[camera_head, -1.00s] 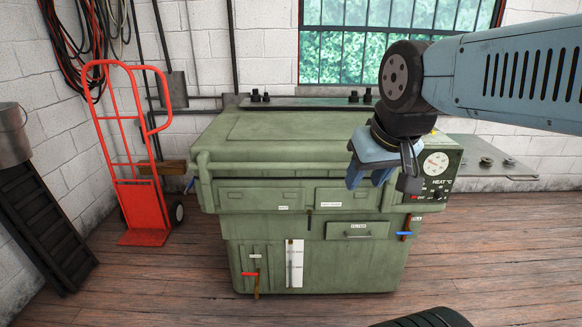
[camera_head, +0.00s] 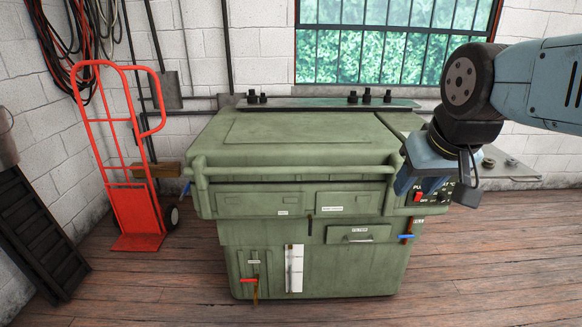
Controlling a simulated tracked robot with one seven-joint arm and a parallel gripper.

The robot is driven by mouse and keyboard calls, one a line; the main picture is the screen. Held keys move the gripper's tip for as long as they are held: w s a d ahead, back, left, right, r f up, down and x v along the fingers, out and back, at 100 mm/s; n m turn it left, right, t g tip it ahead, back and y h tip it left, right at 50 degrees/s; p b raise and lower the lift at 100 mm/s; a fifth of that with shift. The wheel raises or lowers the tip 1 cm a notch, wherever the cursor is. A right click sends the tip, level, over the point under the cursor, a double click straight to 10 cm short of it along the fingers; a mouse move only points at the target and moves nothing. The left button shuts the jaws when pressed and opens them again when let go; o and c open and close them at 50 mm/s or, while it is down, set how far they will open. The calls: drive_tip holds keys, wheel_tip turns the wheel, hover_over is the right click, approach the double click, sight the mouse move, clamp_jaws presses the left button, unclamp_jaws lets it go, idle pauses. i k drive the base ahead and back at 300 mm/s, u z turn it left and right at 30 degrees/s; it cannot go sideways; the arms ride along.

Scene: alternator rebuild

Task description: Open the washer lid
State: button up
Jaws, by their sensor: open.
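The green parts washer (camera_head: 310,240) stands ahead of me against the wall. Its lid (camera_head: 290,135) is down and flat on top. A thick green handle bar (camera_head: 290,171) runs across the lid's front edge. My gripper (camera_head: 405,195) hangs from the blue arm at the washer's front right corner, in front of the control panel (camera_head: 436,194). It is open and empty, near the right end of the bar. I cannot tell whether it touches the washer. The gripper hides the heat gauge and part of the panel.
A red hand truck (camera_head: 133,205) stands left of the washer. A black ramp-like rack (camera_head: 38,230) leans at the far left. A blue-handled valve (camera_head: 406,236) and a red-handled valve (camera_head: 249,280) stick out from the washer's front. The wooden floor (camera_head: 480,280) in front is clear.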

sight(271, 148)
drive_tip(key=z, duration=0.05)
drive_tip(key=i, duration=1)
drive_tip(key=u, duration=0.05)
